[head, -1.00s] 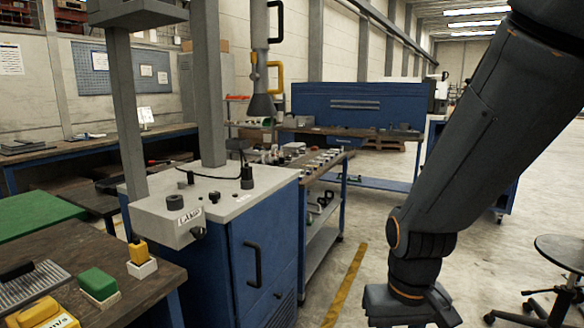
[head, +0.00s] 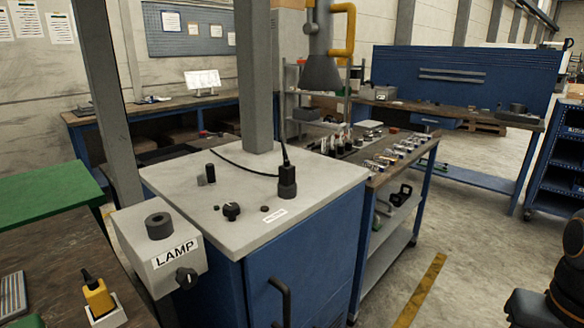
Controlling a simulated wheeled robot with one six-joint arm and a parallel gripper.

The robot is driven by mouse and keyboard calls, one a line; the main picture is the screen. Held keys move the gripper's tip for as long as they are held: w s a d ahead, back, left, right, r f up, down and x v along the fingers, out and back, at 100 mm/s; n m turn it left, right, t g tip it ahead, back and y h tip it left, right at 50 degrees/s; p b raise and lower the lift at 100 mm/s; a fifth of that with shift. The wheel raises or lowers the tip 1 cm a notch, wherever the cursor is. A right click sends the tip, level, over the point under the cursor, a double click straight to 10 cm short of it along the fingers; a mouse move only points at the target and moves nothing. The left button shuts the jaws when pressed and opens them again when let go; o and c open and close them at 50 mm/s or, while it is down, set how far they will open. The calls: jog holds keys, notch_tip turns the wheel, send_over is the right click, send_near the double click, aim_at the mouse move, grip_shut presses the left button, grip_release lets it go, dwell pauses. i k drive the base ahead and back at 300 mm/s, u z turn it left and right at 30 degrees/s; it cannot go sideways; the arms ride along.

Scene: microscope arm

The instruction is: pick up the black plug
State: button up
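The black plug (head: 287,182) stands upright on the grey top of the blue cabinet, near its right side. A thin black cable leaves its top and arcs to the left over the cabinet top. The plug's underside is hidden, so I cannot tell whether it sits in a socket. A grey box marked LAMP (head: 160,255) has a round black socket (head: 159,226) on top and a knob on its front. Part of my gripper (head: 538,307) shows at the lower right corner, well away from the plug. Its fingers are outside the picture.
The cabinet top (head: 190,180) also carries a black knob (head: 231,211) and small black posts (head: 210,172). A grey post (head: 256,80) rises behind the plug. A yellow plug (head: 97,297) is on the front left bench. A cart with small parts (head: 400,150) stands right of the cabinet.

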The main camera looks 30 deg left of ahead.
aim_at(287, 172)
jog(key=u, duration=0.6)
jog(key=i, duration=1.15)
jog(key=u, duration=0.7)
